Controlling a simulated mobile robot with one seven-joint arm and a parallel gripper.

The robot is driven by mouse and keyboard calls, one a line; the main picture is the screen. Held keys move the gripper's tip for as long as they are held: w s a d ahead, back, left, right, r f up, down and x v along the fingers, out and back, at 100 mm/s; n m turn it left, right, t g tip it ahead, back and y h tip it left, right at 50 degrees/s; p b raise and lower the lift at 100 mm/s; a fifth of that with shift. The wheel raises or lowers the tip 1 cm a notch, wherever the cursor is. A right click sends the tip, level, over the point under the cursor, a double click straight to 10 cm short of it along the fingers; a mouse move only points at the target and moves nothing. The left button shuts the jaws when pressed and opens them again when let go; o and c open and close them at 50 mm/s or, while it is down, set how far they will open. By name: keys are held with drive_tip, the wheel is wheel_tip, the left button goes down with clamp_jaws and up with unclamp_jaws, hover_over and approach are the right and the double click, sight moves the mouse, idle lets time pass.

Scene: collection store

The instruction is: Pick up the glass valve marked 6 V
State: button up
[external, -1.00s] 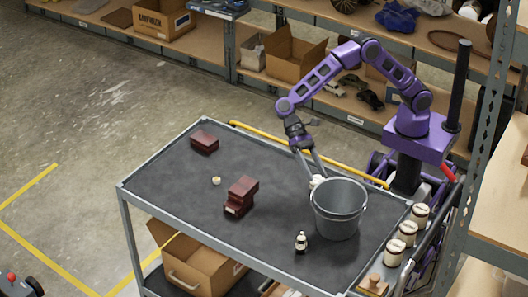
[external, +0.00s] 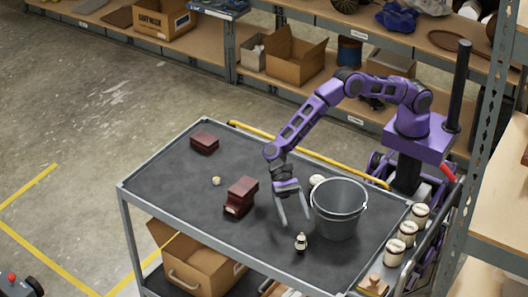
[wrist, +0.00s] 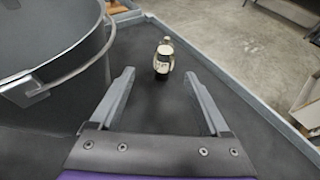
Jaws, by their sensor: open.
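A small valve (external: 301,242) with a pale label band and a dark base stands upright on the cart top, left of the grey bucket. It also shows in the wrist view (wrist: 163,60), ahead of the open jaws and roughly between them; the writing on its label is too small to read. My gripper (external: 294,222) is open and empty, its fingers pointing down just above and behind the valve. In the wrist view my gripper (wrist: 160,88) shows both fingers apart, with nothing between them.
A grey bucket (external: 339,208) stands close on the right; its handle shows in the wrist view (wrist: 40,85). Dark red boxes (external: 241,195) and a small pale round item (external: 216,181) lie left. Several pale jars (external: 407,232) line the right end.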

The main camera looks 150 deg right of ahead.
sight(299, 235)
drive_tip(key=shift+w+d+b+x, duration=0.1)
drive_tip(key=shift+x, duration=1.05)
drive_tip(key=shift+w+d+b+x, duration=0.1)
drive_tip(key=shift+b+x, duration=0.05)
drive_tip(key=shift+x, duration=1)
drive_tip(key=shift+w+d+b+x, duration=0.1)
drive_tip(key=shift+w+x, duration=0.05)
drive_tip(key=shift+x, duration=1)
clamp_jaws()
